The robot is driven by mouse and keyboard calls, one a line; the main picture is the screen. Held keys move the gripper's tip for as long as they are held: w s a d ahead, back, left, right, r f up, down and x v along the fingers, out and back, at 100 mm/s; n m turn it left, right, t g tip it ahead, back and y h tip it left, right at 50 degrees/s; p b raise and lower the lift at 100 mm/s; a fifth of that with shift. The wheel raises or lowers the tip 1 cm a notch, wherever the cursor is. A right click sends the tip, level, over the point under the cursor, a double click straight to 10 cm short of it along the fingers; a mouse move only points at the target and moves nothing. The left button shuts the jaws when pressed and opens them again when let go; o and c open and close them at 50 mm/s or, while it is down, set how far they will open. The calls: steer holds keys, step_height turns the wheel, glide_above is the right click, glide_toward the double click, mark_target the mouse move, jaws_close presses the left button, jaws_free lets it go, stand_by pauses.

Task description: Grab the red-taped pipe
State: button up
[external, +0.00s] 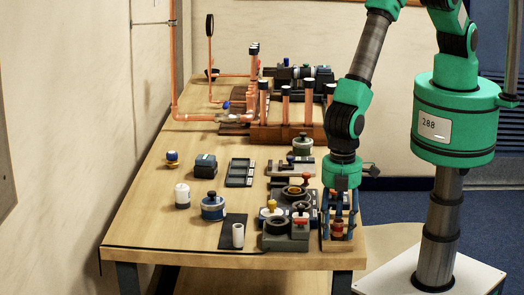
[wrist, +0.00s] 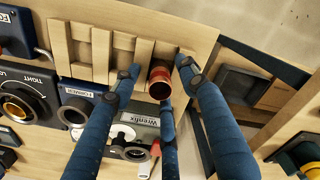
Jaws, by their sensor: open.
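The red-taped pipe (wrist: 160,83) shows end-on in the wrist view, a copper ring with a reddish band, at a slot of a wooden rack (wrist: 88,45). My gripper (wrist: 158,70) has blue fingers spread around the pipe, one on its left, one on its right and one below it. The fingers are open; I cannot tell whether any touches it. In the external view my gripper (external: 339,208) points down over the wooden rack (external: 338,246) at the table's front right corner. A reddish pipe (external: 337,226) shows between the fingers there. Its lower part is hidden.
Dark fixtures with round openings (external: 276,242) stand close left of the rack. A copper manifold (external: 285,130) with upright pipes is at the back. A white cup (external: 238,236) and a blue-banded jar (external: 212,207) stand left.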

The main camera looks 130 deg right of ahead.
mark_target(339, 220)
steer(key=shift+c, duration=0.3)
jaws_close()
steer(key=shift+r, duration=0.15)
steer(key=shift+r, duration=0.75)
steer(key=shift+s+r+b, duration=0.15)
steer(key=shift+r+b, duration=0.3)
steer(key=shift+r, duration=0.45)
steer(key=s+d+r+b, duration=0.1)
steer(key=s+d, duration=0.1)
steer(key=s, duration=1.3)
steer(key=shift+s+d+r+b, duration=0.2)
steer(key=shift+s+d+b, duration=0.05)
steer(key=shift+d+b, duration=0.1)
